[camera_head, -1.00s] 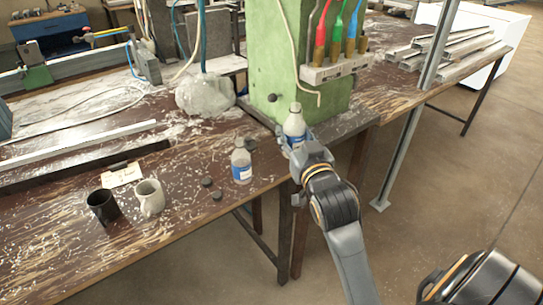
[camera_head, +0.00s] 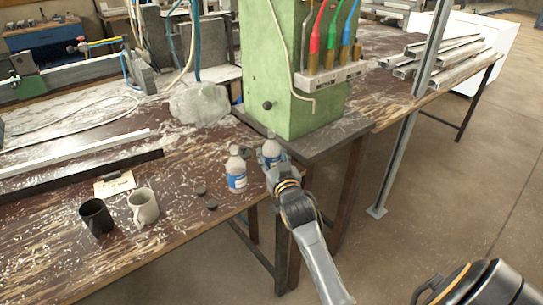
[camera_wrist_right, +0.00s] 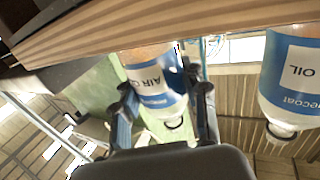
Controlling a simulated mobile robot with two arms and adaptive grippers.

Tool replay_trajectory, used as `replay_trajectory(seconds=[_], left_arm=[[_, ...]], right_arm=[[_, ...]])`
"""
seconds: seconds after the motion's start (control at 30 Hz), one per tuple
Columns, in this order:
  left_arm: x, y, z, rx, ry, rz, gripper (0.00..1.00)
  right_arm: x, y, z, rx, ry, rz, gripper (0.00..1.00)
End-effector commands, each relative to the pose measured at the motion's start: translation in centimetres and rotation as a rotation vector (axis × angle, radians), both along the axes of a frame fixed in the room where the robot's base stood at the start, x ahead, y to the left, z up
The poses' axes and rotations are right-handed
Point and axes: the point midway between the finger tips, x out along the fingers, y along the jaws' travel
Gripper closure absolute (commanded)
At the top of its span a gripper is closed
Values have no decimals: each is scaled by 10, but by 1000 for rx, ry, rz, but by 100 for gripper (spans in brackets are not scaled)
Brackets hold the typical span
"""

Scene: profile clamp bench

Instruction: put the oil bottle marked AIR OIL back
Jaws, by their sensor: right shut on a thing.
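My right gripper (camera_head: 272,168) is shut on the bottle marked AIR OIL (camera_head: 271,150), a clear bottle with a blue and white label. In the wrist view the same bottle (camera_wrist_right: 156,84) sits between the two fingers (camera_wrist_right: 164,100), its label readable and the picture upside down. The bottle is near the bench's front edge, by the foot of the green column; I cannot tell whether its base touches the bench. A second, similar bottle (camera_head: 236,171) stands upright just left of it, apart; its label (camera_wrist_right: 302,70) shows OIL in the wrist view. My left gripper is not in view.
The wooden bench (camera_head: 170,235) carries a black mug (camera_head: 96,216), a grey mug (camera_head: 144,206), a small card (camera_head: 115,184) and dark round pieces (camera_head: 205,196). The green column (camera_head: 290,85) stands close behind the held bottle. Bench space left of the second bottle is partly free.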

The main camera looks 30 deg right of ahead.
Motion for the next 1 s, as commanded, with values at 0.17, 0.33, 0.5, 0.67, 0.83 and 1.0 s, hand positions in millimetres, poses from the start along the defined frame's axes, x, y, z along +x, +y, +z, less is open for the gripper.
replay_trajectory(seconds=[0.17, 0.33, 0.5, 0.67, 0.83, 1.0], left_arm=[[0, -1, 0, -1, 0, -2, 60], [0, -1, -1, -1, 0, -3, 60], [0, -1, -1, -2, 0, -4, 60], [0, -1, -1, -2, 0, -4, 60], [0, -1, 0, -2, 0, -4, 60], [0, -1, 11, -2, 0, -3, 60]], right_arm=[[0, 0, 0, -1, -2, 0, 91], [0, 0, -3, 1, -1, 0, 91], [0, 0, -3, 1, 0, 0, 34], [0, 0, -3, 0, 0, 0, 34], [0, 0, -1, 0, -1, 0, 34], [-17, 6, 2, 2, 3, 1, 34]])
